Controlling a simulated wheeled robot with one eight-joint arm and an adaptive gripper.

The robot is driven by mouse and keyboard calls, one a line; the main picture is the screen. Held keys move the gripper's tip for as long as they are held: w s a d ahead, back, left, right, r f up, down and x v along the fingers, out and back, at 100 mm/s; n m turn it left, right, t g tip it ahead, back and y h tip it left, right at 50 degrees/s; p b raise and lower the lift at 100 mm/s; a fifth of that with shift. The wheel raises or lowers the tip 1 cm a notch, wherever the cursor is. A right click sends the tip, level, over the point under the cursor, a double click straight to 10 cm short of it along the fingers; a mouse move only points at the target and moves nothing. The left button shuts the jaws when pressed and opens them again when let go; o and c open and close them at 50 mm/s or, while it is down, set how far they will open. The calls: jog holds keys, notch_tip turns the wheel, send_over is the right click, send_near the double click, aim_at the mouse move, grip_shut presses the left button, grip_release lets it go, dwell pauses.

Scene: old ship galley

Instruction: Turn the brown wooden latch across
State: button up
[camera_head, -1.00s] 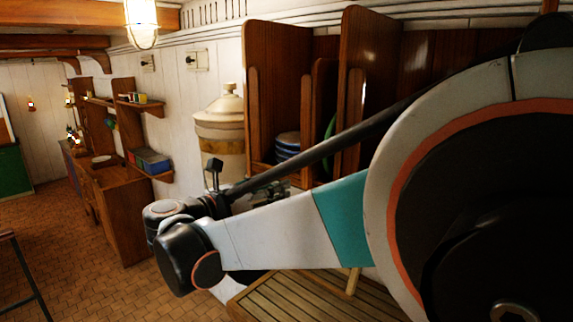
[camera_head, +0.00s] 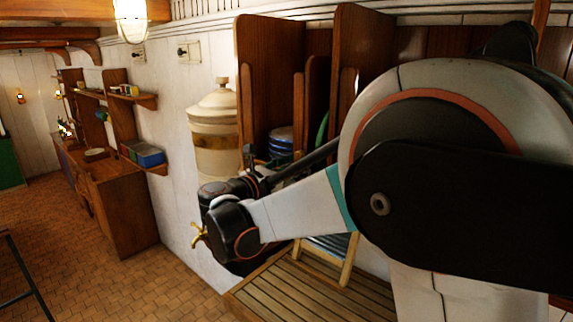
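I cannot make out the brown wooden latch in this view. Brown wooden partitions (camera_head: 264,85) of a rack stand upright against the white wall, behind my arm. My arm reaches from the right across the lower part of the rack, with its wrist near the cream water urn. The wrist and arm links cover what lies behind them. My gripper's fingers do not show, so I cannot see whether they touch anything.
The cream urn (camera_head: 214,135) stands left of the rack, with a brass tap (camera_head: 200,235) below. Blue plates (camera_head: 280,142) sit between partitions. A slatted wooden surface (camera_head: 300,285) lies below my arm. The tiled floor (camera_head: 110,285) is open at left.

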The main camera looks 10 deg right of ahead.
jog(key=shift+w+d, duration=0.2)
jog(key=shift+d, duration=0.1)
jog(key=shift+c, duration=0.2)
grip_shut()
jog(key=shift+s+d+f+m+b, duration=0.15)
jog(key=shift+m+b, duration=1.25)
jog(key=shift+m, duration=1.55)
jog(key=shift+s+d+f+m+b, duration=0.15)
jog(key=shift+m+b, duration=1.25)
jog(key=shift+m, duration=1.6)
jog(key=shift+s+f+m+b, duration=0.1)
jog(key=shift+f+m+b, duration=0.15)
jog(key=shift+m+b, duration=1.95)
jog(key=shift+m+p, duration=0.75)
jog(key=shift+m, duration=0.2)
